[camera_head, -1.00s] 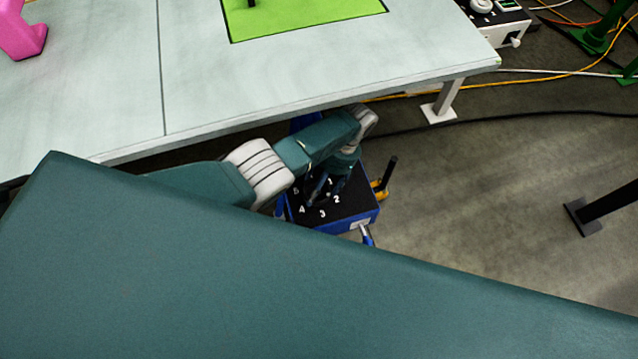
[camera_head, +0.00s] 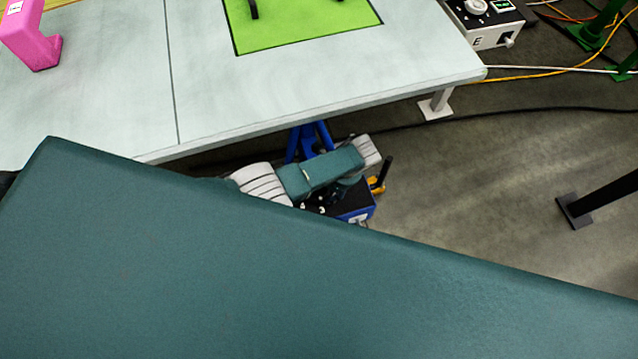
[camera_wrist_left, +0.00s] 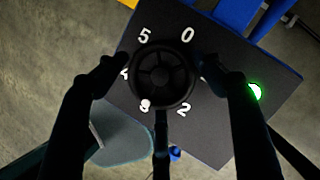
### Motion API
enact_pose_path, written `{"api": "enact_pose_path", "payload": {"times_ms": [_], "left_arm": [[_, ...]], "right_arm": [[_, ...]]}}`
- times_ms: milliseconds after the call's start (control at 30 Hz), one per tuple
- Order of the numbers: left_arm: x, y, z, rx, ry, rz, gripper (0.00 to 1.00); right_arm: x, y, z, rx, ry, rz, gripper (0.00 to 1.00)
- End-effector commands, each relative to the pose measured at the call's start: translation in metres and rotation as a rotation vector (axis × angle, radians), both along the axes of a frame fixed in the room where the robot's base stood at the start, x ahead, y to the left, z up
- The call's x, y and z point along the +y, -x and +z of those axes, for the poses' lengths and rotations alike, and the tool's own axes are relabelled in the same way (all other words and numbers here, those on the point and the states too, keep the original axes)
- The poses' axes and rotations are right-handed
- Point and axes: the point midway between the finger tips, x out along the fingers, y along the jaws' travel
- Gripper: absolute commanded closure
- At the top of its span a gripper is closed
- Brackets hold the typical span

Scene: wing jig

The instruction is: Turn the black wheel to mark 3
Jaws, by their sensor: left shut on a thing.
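The black wheel (camera_wrist_left: 162,77) shows spoked and round on the dark top of a blue-sided box (camera_head: 358,207). White marks 5, 0, 2 and 3 (camera_wrist_left: 145,105) ring it in the left wrist view; 4 is partly hidden and 1 is mostly covered by a finger. A bright white spot overlaps mark 3 at the wheel's lower-left rim; I cannot tell if it is on the wheel. My left gripper (camera_wrist_left: 160,72) is shut on the wheel, with dark fingers around it. In the head view my arm hides the wheel. My right gripper is not in view.
A green light (camera_wrist_left: 255,91) glows on the box top. The pale table (camera_head: 320,90) overhangs close behind the box. A yellow part with a black lever (camera_head: 381,180) stands at its right. Open floor (camera_head: 460,190) lies to the right, before a black post (camera_head: 605,203).

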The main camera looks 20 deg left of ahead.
Motion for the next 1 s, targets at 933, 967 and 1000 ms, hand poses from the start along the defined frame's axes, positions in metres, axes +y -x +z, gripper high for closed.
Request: {"api": "enact_pose_path", "payload": {"times_ms": [933,967,1000], "left_arm": [[0.0056,-0.0013,0.0005,-0.002,-0.010,-0.059,0.15],[0.0051,-0.0013,0.0005,-0.002,-0.009,-0.059,0.15],[0.0045,-0.0013,0.0005,-0.003,-0.008,-0.060,0.15]], "right_arm": [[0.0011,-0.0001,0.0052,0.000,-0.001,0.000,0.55],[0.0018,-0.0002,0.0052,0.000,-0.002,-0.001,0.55],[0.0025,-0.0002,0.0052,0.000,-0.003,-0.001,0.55]]}}
